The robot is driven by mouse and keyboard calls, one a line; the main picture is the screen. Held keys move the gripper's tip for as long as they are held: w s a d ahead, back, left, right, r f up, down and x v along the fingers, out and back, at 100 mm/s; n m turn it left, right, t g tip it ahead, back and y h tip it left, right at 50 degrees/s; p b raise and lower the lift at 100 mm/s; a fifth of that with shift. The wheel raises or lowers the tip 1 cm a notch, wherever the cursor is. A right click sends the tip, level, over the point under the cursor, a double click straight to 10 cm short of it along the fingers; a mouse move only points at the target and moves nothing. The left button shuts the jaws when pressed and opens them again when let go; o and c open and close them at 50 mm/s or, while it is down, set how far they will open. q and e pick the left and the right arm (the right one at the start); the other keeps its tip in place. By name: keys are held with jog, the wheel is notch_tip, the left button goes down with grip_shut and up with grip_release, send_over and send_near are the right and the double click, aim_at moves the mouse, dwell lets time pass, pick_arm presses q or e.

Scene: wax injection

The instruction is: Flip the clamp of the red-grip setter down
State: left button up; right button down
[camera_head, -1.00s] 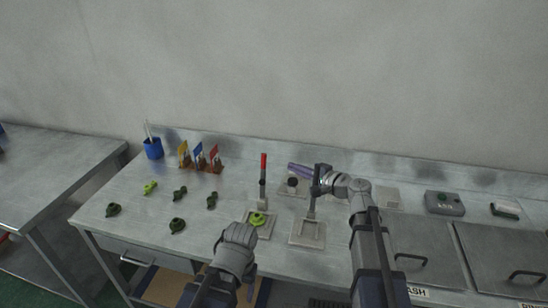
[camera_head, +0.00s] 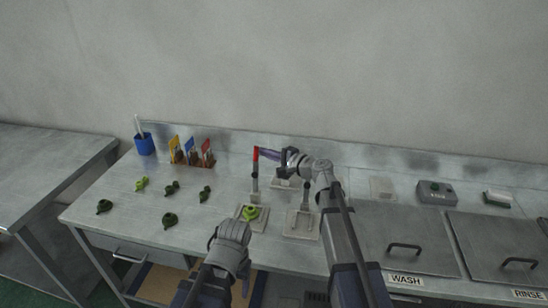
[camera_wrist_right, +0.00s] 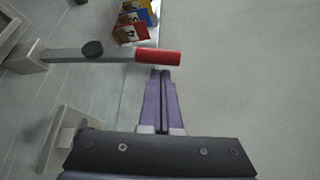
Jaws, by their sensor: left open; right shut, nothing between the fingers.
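The red-grip setter stands on the bench with its lever upright; its red grip (camera_head: 256,154) tops a grey bar (camera_head: 254,184). A bright green piece (camera_head: 250,212) lies on its base plate (camera_head: 240,221). My right gripper (camera_head: 262,153) is shut and empty, its purple fingers beside the red grip on the right. In the right wrist view the shut fingertips (camera_wrist_right: 161,72) end right next to the red grip (camera_wrist_right: 158,57); I cannot tell if they touch. My left gripper (camera_head: 231,230) is open, low in front of the setter's base; its fingertips are hard to make out.
A second setter (camera_head: 300,224) stands just right, under my right arm. Several dark green pieces (camera_head: 170,220) lie at left. Flagged wooden holders (camera_head: 192,158) and a blue cup (camera_head: 144,145) stand behind. Lidded WASH and RINSE tanks (camera_head: 405,228) are at right.

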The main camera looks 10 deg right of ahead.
jog(key=shift+w+a, duration=0.2)
pick_arm(q)
jog(key=shift+f, duration=0.15)
pick_arm(e)
jog(key=shift+s, duration=0.15)
